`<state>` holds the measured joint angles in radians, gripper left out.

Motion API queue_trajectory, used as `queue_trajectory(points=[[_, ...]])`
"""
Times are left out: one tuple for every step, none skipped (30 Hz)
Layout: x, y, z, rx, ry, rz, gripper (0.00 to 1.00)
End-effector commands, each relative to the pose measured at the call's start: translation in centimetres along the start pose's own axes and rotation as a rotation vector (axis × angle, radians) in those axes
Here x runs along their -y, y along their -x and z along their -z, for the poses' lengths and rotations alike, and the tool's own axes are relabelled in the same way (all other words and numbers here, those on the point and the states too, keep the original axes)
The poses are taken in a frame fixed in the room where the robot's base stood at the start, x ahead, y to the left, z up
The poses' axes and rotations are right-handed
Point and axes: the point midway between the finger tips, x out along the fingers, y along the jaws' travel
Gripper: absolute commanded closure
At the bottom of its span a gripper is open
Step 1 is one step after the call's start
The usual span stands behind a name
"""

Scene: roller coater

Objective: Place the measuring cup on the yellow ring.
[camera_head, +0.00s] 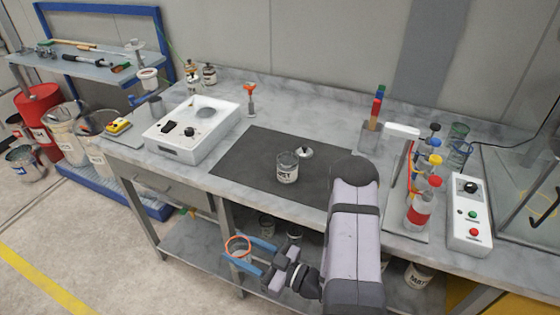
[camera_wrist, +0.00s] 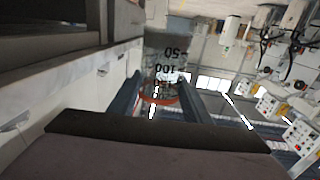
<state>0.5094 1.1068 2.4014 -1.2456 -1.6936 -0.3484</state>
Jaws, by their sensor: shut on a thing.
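My gripper (camera_head: 238,248) has blue fingers and is shut on the measuring cup (camera_head: 240,256), a clear cup with an orange-red rim. It holds the cup in front of the bench's front edge, below the worktop level in the picture. In the wrist view the cup (camera_wrist: 165,52) shows black graduation marks between the two fingers (camera_wrist: 158,80), with its orange-red ring-like rim close to them.
A glass jar (camera_head: 287,168) and a small lid-like piece (camera_head: 304,152) are on the dark mat (camera_head: 245,160). A lower shelf (camera_head: 200,250) holds several containers. The mat's left part is clear.

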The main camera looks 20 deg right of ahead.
Motion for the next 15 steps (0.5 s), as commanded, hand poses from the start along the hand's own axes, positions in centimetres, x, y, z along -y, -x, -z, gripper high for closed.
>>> queue_trajectory(points=[[0.8, -1.1, 0.3, -0.003, 0.010, 0.046, 0.79], [1.1, -1.8, 0.8, -0.004, 0.010, 0.069, 0.79], [1.6, -2.5, 1.4, -0.005, 0.010, 0.099, 0.79], [2.0, -3.1, 1.8, -0.004, 0.010, 0.122, 0.79], [2.3, -3.7, 2.3, -0.005, 0.010, 0.143, 0.79], [2.8, -4.5, 2.9, -0.006, 0.010, 0.171, 0.79], [3.0, -5.1, 3.4, -0.005, 0.011, 0.186, 0.79], [3.2, -5.7, 4.0, -0.006, 0.010, 0.199, 0.79], [3.3, -6.6, 4.7, -0.006, 0.011, 0.209, 0.79], [3.5, -7.2, 5.3, -0.006, 0.011, 0.217, 0.79], [3.4, -7.8, 5.9, -0.007, 0.011, 0.216, 0.79], [3.4, -8.7, 6.8, -0.007, 0.011, 0.215, 0.79], [3.3, -9.4, 7.5, -0.008, 0.012, 0.211, 0.79], [3.2, -10.0, 8.1, -0.008, 0.011, 0.205, 0.79], [2.9, -10.9, 9.1, -0.008, 0.011, 0.192, 0.79]])
